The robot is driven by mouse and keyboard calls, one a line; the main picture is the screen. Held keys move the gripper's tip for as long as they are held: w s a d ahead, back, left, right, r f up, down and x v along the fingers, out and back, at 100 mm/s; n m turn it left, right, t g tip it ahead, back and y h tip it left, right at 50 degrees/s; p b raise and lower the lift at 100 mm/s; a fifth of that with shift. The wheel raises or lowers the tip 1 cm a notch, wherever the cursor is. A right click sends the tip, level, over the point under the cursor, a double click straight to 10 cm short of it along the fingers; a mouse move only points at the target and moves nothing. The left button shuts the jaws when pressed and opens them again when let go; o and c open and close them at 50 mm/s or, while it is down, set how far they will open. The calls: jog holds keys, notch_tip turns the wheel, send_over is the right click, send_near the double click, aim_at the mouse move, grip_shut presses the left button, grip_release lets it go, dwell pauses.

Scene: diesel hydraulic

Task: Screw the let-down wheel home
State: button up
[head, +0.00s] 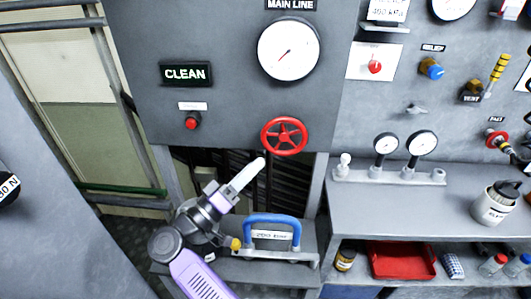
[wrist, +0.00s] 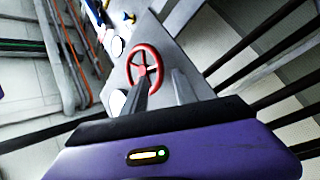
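A red spoked handwheel (head: 284,136) sits at the lower edge of the grey panel, under the large gauge, in the head view. It also shows in the wrist view (wrist: 154,50), ahead of the fingers. No label is readable on the wheel. My gripper (head: 261,162) is just below and left of the wheel in the head view, its pale fingers pointing up and right towards it. The left finger overlaps the wheel's hub in the picture; contact cannot be told.
The large gauge (head: 289,49) and a red button (head: 192,122) are on the panel. A blue handle (head: 271,219) stands on the low ledge below my gripper. Dark rails lie behind my gripper.

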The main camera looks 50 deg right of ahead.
aim_at(284, 133)
jog(key=shift+p+x, duration=0.55)
jog(key=shift+x, duration=2.05)
grip_shut()
